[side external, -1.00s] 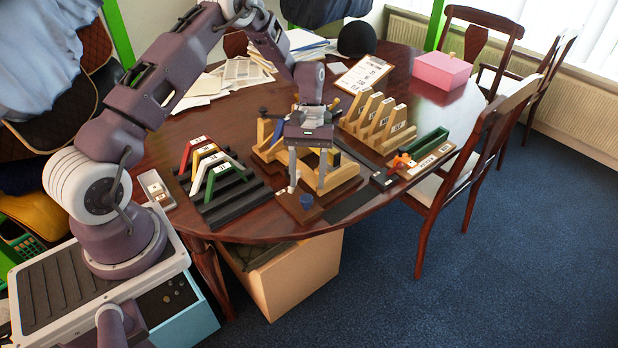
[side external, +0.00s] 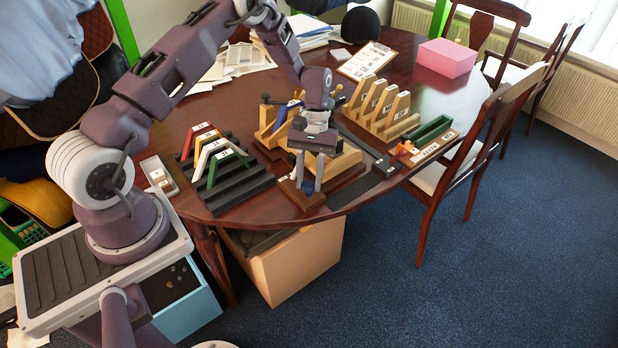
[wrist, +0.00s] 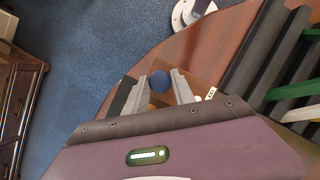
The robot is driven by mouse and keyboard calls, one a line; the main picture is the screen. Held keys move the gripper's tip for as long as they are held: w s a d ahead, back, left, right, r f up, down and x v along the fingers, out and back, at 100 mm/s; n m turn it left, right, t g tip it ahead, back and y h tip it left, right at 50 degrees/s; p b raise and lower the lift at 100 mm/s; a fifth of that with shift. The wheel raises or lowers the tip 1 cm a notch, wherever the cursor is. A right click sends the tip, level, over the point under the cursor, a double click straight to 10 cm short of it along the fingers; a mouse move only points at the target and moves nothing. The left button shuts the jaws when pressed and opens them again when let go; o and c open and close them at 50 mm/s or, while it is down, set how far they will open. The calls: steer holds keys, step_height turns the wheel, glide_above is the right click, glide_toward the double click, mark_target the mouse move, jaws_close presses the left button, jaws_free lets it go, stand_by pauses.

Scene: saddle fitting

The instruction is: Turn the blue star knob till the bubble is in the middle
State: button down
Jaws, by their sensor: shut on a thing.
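The blue star knob (wrist: 160,81) shows in the wrist view between the two grey fingers of my gripper (wrist: 161,88). In the side view my gripper (side external: 308,188) points down at the table's front edge, its fingers close together around the knob, which they mostly hide there. My gripper is shut on the knob. The knob stands over a brown wooden board (side external: 292,193). I cannot make out a bubble on the work. In the wrist view a small green window with a bright bar (wrist: 148,155) sits on my gripper's purple housing.
A rack with coloured arched pieces (side external: 222,170) stands left of my gripper. A wooden fixture (side external: 268,135) is just behind my gripper. The table edge is close in front.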

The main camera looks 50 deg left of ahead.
steer(key=c, duration=1.1)
jaws_free()
steer(key=v, duration=0.7)
